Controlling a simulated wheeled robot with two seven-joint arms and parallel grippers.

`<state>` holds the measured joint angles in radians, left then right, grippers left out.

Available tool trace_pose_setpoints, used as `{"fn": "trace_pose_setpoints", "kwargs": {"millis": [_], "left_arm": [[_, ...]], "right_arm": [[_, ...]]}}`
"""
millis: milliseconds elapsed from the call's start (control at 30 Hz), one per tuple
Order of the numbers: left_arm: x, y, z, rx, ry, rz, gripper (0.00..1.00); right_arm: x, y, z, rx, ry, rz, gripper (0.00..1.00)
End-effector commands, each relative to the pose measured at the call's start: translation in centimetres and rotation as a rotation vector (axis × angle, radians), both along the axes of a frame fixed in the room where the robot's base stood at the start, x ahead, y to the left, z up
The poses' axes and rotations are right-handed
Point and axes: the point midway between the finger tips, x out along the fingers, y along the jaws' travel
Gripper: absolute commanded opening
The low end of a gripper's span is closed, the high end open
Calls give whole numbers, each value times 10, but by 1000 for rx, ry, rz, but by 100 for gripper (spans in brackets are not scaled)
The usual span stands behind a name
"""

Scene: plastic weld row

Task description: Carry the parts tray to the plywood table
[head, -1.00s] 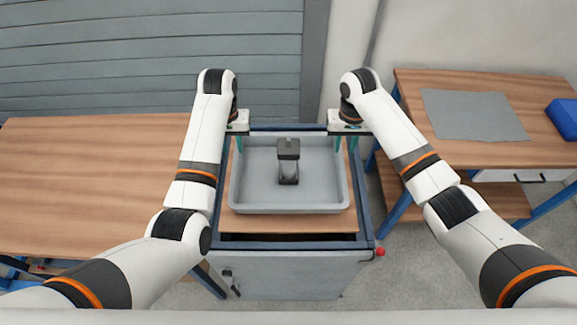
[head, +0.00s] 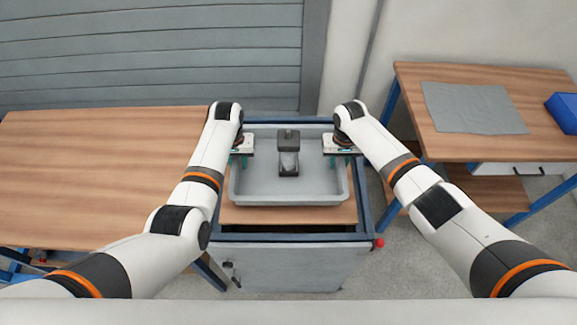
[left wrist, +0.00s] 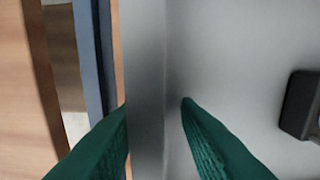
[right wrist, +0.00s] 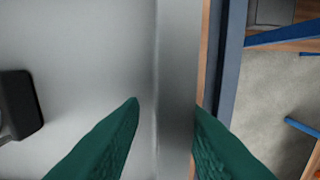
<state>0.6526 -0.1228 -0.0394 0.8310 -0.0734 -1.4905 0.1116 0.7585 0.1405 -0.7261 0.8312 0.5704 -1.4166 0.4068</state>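The grey parts tray (head: 290,198) sits on a cart, with a dark-topped grey part (head: 288,150) standing in it. My left gripper (head: 241,160) is at the tray's left wall. In the left wrist view its green fingers (left wrist: 155,104) are apart, one on each side of that wall, with a gap showing on the inner side. My right gripper (head: 341,160) is at the right wall. In the right wrist view its fingers (right wrist: 167,104) are also apart on both sides of the wall. Two wood-topped tables show; I cannot tell which is plywood.
One wooden table (head: 90,170) stands close to the cart's left side. Another (head: 450,145) stands at the right, bearing a grey cloth (head: 472,108) and a blue bin (head: 566,112). The cart (head: 290,262) has a blue frame and a red knob (head: 379,243). Floor shows between cart and right table.

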Motion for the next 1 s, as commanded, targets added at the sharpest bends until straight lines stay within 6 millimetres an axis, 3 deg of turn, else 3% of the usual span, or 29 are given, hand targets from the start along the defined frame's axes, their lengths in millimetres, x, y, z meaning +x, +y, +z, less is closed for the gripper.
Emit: {"fn": "trace_pose_setpoints", "kwargs": {"millis": [400,600,1000], "left_arm": [[0,0,-7,0,-1,0,29],[0,0,-7,0,-1,0,0],[1,0,-5,0,-4,0,0]], "right_arm": [[0,0,-8,0,-1,0,29],[0,0,-7,0,-1,0,0],[1,0,-5,1,-4,1,0]]}}
